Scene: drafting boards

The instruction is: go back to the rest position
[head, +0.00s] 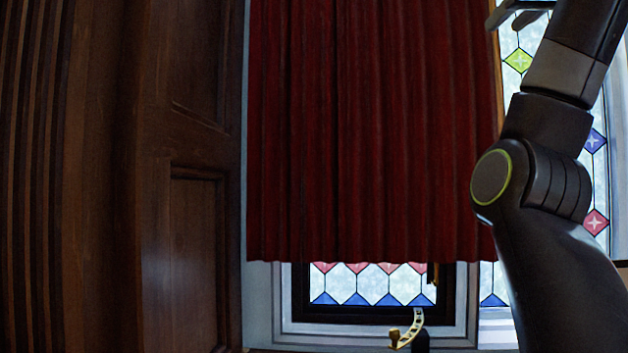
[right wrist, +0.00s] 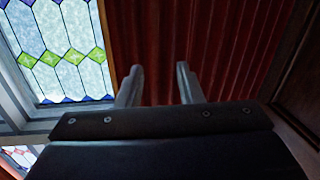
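My right arm rises along the right side of the head view, bent at its elbow. Part of my right gripper (head: 518,14) shows at the top edge, in front of the stained-glass window and beside the red curtain; the rest is cut off. In the right wrist view the two fingers of this gripper (right wrist: 159,76) stand apart with nothing between them. The red curtain (right wrist: 190,40) fills the background behind them. My left gripper is not in view.
The red curtain (head: 370,130) hangs over a leaded window (head: 370,283) with a brass window stay (head: 412,330) at its foot. Dark wood panelling (head: 195,200) stands at left. Another window pane (head: 594,160) lies behind my right arm. No table is visible.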

